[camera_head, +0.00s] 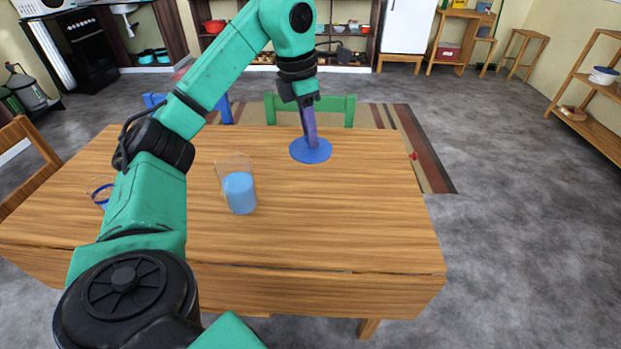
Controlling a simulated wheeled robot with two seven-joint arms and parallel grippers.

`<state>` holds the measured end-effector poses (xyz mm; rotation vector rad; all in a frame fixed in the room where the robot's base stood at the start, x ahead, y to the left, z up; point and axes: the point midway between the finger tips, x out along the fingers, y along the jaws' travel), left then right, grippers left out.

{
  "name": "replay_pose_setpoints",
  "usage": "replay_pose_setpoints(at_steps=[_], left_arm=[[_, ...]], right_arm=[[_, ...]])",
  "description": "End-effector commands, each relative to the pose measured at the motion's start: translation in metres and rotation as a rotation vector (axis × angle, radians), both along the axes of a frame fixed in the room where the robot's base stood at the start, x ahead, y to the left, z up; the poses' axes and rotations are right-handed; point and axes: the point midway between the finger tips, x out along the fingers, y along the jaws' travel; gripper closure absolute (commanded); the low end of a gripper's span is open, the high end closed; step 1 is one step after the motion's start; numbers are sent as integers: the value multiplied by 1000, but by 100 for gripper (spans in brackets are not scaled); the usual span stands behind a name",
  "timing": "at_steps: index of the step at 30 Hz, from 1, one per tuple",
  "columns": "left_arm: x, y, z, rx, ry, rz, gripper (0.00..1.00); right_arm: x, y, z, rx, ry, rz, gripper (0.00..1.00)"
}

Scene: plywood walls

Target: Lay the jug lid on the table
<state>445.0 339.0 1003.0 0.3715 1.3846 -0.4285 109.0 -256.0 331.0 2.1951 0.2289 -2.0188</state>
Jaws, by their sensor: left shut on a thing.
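The jug lid is a flat blue disc (311,151) with a purple-blue upright stem, over the back right part of the wooden table (340,215). My left gripper (306,103) points down and is shut on the top of the stem. The disc looks level and is on or just above the tabletop; I cannot tell which. A clear jug (239,192) with light blue contents stands upright and open-topped, left of the lid and nearer to me. My right gripper is out of view.
A clear vessel with a blue band (101,192) stands at the table's left, partly hidden by my left arm. A green chair (338,108) and a blue chair stand behind the table. A wooden chair (28,165) is at the left. The table's right half is clear.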

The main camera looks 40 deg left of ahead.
Motion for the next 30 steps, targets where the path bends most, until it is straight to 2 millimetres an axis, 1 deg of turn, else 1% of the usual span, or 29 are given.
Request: replay_pose_setpoints(at_steps=[1,4,5,7,12,17,18,21,23,30], left_arm=[[0,0,-25,-1,6,-1,100],[-1,-1,-62,-1,7,-4,100],[-1,0,-69,0,8,-3,100],[-1,0,-90,1,10,-4,100],[-2,1,-137,3,9,-3,100],[-1,0,-162,2,6,-5,100],[-1,0,-171,2,7,-5,100],[-1,0,-188,1,5,-5,100],[-1,0,-191,1,4,-5,100],[0,0,-192,1,3,-6,100]], right_arm=[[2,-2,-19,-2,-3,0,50],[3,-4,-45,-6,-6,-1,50],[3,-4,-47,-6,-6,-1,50],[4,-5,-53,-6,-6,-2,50],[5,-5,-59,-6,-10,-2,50],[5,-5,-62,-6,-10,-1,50],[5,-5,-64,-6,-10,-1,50],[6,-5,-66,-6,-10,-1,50],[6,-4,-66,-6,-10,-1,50],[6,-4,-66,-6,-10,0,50]])
